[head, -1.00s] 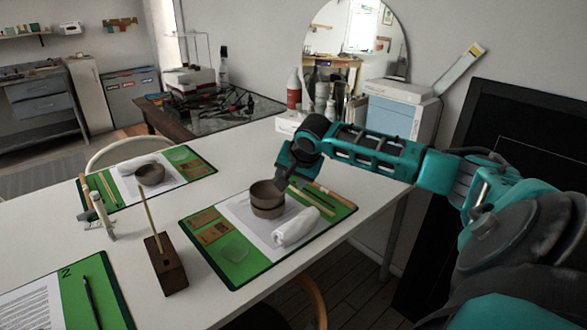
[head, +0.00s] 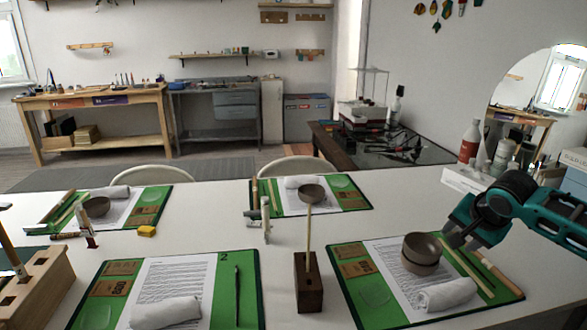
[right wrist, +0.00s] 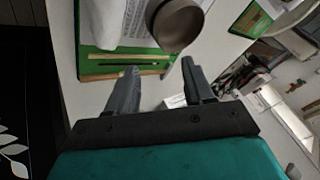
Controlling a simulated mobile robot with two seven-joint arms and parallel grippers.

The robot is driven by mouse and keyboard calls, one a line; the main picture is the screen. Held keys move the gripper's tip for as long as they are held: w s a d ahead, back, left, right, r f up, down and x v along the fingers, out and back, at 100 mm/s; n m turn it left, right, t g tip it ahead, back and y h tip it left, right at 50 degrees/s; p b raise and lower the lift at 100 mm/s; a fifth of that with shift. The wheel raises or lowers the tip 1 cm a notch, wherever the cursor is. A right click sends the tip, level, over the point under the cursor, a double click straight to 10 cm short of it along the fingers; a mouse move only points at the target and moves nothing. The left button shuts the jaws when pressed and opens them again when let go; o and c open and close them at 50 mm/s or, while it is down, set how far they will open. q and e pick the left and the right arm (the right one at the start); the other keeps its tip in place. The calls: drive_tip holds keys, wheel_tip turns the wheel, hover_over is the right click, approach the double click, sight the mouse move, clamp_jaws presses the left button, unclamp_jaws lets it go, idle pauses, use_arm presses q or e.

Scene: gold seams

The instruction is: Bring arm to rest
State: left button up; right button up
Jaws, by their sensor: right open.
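My right arm comes in from the right in the head view, and its gripper (head: 462,230) hangs above the table beside a stacked brown bowl (head: 422,252) on the right-hand green mat (head: 345,312). In the right wrist view the two dark fingers (right wrist: 160,88) stand apart with nothing between them. The brown bowl (right wrist: 178,25) shows beyond the fingertips, apart from them. My left gripper is not in view.
A rolled white cloth (head: 446,294) and thin sticks lie by the bowl. A wooden block with an upright stick (head: 308,284) stands mid-table. Bare white table (head: 215,212) lies between the mats.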

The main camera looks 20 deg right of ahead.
drive_tip(key=s+a+f+n+g+y, duration=0.1)
drive_tip(key=s+a+f+n, duration=0.35)
drive_tip(key=a+f, duration=0.4)
drive_tip(key=s+a+f+n+g+y, duration=0.15)
drive_tip(key=s+a+f+n, duration=0.35)
drive_tip(key=a, duration=0.6)
drive_tip(key=s+a+n, duration=0.3)
drive_tip(key=s+a, duration=0.2)
drive_tip(key=s, duration=0.3)
drive_tip(key=s+a+n, duration=0.2)
drive_tip(key=s+a, duration=0.3)
drive_tip(key=s, duration=0.3)
drive_tip(key=w+a+f+t+y+p, duration=0.2)
drive_tip(key=w+f+t, duration=0.5)
drive_tip(key=shift+w+a+n+p, duration=0.25)
drive_tip(key=shift+a+n+p, duration=0.05)
drive_tip(key=shift+n, duration=0.15)
